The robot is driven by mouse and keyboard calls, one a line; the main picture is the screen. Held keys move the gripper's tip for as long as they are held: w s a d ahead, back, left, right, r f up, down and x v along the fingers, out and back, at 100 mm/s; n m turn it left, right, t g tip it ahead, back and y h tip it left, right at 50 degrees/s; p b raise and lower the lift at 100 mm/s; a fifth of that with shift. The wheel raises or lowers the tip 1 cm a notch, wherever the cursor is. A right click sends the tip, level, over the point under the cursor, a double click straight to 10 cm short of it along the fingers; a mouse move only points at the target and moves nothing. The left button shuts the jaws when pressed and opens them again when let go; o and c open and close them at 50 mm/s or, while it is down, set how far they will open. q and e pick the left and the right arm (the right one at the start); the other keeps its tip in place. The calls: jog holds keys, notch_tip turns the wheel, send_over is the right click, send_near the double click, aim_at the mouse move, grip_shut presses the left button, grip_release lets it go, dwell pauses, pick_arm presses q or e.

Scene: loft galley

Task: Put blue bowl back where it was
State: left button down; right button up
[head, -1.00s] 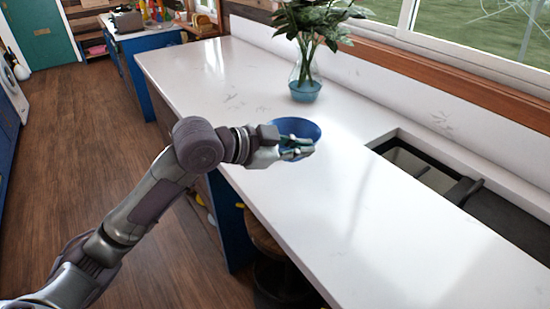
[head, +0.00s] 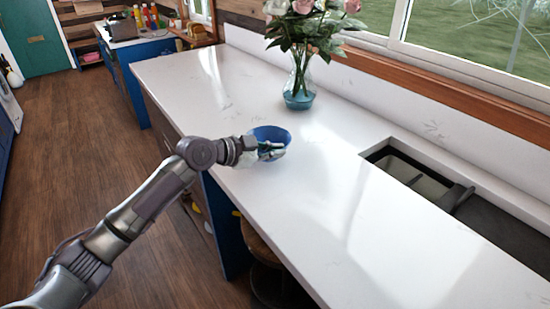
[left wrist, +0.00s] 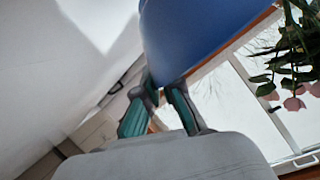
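The blue bowl (head: 270,134) is at the near side of the white counter, left of the sink, in the head view. My left gripper (head: 272,151) reaches in from the left and is shut on the bowl's near rim. In the left wrist view the bowl (left wrist: 200,32) fills the upper middle, with the two teal-padded fingers (left wrist: 160,92) close together at its edge. I cannot tell whether the bowl touches the counter or hangs just above it. My right gripper is not in view.
A glass vase of pink flowers (head: 299,92) stands behind the bowl near the window. A sink (head: 415,175) is set into the white counter (head: 330,225) at right. A stool (head: 262,245) stands below the counter's front edge. The counter's far left stretch is clear.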

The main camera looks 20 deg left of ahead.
pick_arm(q)
notch_tip(320, 180, down, 2)
jog(key=shift+f+p, duration=0.2)
jog(key=shift+p, duration=0.2)
jog(key=shift+f, duration=0.25)
jog(key=shift+f+b, duration=0.2)
jog(key=shift+b, duration=0.1)
jog(key=c, duration=1.3)
grip_release()
jog(key=shift+s, duration=0.1)
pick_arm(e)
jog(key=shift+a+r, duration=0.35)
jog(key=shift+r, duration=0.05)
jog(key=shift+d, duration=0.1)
